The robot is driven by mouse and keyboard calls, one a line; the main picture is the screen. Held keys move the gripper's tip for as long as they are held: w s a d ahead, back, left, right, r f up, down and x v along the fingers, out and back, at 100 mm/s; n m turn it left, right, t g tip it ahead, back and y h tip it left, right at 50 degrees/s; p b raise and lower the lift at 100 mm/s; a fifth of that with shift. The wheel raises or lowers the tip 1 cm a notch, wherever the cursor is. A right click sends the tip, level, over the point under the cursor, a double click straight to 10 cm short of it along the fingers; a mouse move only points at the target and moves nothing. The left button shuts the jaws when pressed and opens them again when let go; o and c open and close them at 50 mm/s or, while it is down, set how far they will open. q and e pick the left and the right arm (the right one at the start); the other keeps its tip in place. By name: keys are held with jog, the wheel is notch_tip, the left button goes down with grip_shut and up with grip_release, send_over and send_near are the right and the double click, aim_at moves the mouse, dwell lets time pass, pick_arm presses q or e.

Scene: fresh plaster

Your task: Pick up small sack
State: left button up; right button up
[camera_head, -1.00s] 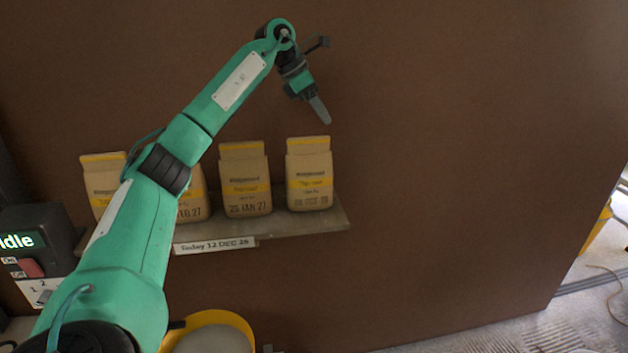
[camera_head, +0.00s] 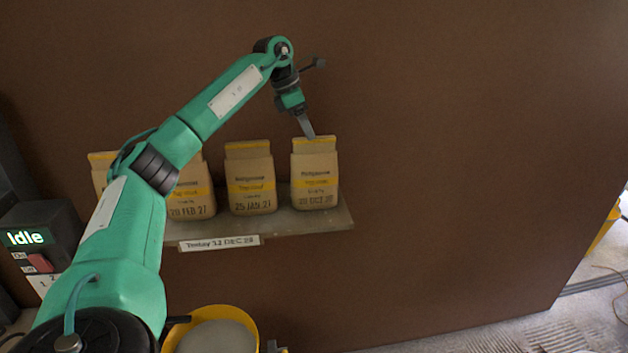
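Several small tan paper sacks with yellow bands stand upright in a row on a wall shelf (camera_head: 290,222). The middle sack (camera_head: 251,185) reads 25 JAN 27. Another sack (camera_head: 193,196) reads 20 FEB 27. The leftmost sack (camera_head: 100,160) is mostly hidden behind my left arm. My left gripper (camera_head: 309,132) points down at the top edge of the rightmost sack. It shows edge-on, so its opening cannot be judged. My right gripper is not in view.
A label (camera_head: 220,243) on the shelf front reads "Today 12 DEC 26". A control box (camera_head: 35,240) showing "Idle" stands at the left. A yellow bucket (camera_head: 248,318) with grey contents is below the shelf. The brown wall right of the shelf is clear.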

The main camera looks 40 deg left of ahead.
aim_at(314, 153)
pick_arm(q)
jog(key=shift+w+d+f+p, duration=0.1)
jog(key=shift+w+f+p, duration=0.05)
jog(key=shift+f+p, duration=0.15)
jog(key=p+x, duration=0.1)
jog(key=x, duration=0.2)
jog(key=shift+w+f+p, duration=0.1)
jog(key=shift+p, duration=0.3)
jog(key=shift+w+d+f, duration=0.1)
jog(key=shift+d+f, duration=0.05)
jog(key=shift+f, duration=0.35)
jog(key=shift+f, duration=0.2)
grip_shut()
dwell(0.8)
jog(key=shift+r, duration=0.1)
